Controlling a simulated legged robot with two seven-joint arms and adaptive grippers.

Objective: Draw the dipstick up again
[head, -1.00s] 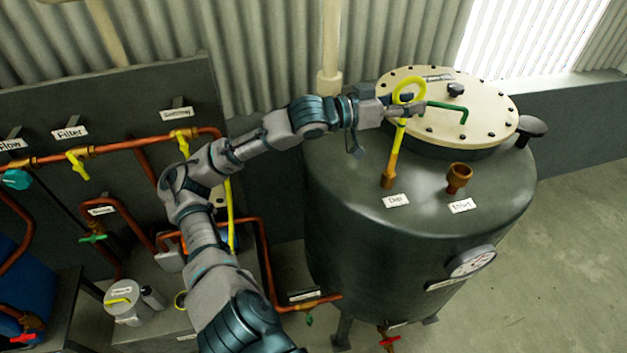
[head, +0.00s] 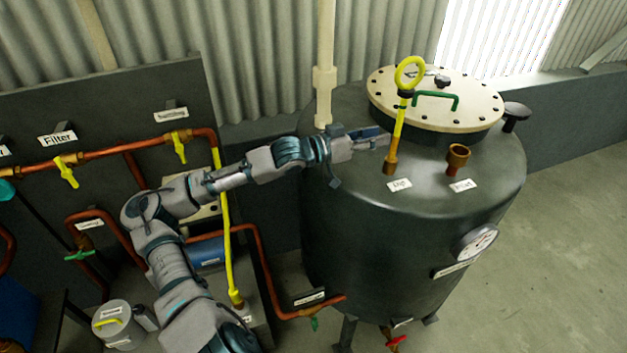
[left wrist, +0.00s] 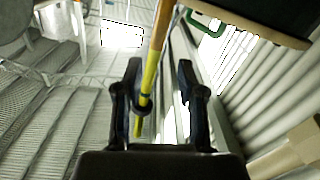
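The dipstick (head: 400,124) is a yellow rod with a ring (head: 411,73) and a dark collar on top. It stands slightly tilted in the brown tube (head: 390,166) on the tank top, above a small label; much yellow rod shows. My left gripper (head: 385,138) is just left of the rod, well below the ring. In the left wrist view its fingers (left wrist: 160,70) are apart. The yellow rod (left wrist: 150,75) appears between them, nearer the left finger; I cannot tell whether it touches. The lower end of the dipstick is hidden. My right gripper is not in view.
The tank (head: 410,230) carries a cream bolted lid with a green handle (head: 437,98) behind the dipstick. A second brown fitting (head: 457,157) stands to the right. A pale vertical pipe (head: 325,70) rises behind the tank. A panel with pipes and yellow valves is at left.

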